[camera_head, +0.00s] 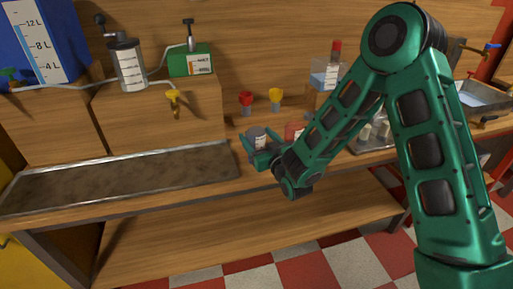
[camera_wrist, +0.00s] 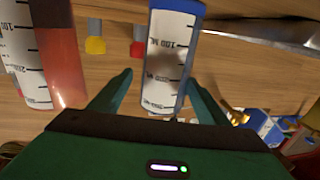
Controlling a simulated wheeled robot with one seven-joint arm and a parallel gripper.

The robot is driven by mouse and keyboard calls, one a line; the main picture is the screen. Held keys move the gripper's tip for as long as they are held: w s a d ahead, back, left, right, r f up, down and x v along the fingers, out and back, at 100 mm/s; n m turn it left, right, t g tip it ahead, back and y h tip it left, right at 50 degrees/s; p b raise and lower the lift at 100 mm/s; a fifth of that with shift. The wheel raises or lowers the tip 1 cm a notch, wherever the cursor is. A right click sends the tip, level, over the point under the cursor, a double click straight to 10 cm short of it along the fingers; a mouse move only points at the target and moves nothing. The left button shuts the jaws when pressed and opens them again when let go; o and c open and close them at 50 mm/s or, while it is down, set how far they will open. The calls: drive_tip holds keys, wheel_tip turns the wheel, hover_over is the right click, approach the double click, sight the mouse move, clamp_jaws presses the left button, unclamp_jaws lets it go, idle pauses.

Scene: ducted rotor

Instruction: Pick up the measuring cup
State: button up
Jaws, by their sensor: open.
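A measuring cup (camera_wrist: 170,62) with a blue rim and printed ML marks stands between the fingers of my gripper (camera_wrist: 158,82) in the wrist view. It looks clear and empty. In the head view this cup (camera_head: 257,134) is small and partly covered by my gripper (camera_head: 258,149). My gripper is open, with one finger on each side of the cup. I see a gap at the left finger; whether the right finger touches cannot be told. A second marked vessel with red contents (camera_wrist: 60,55) stands left of the cup in the wrist view.
The red vessel also shows in the head view (camera_head: 293,132), close beside my arm. Red (camera_head: 246,100) and yellow (camera_head: 276,97) valves are on the wall behind. A long metal trough (camera_head: 125,178) lies left. A tray with small vessels (camera_head: 373,148) is right.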

drive_tip(key=c, duration=1.1)
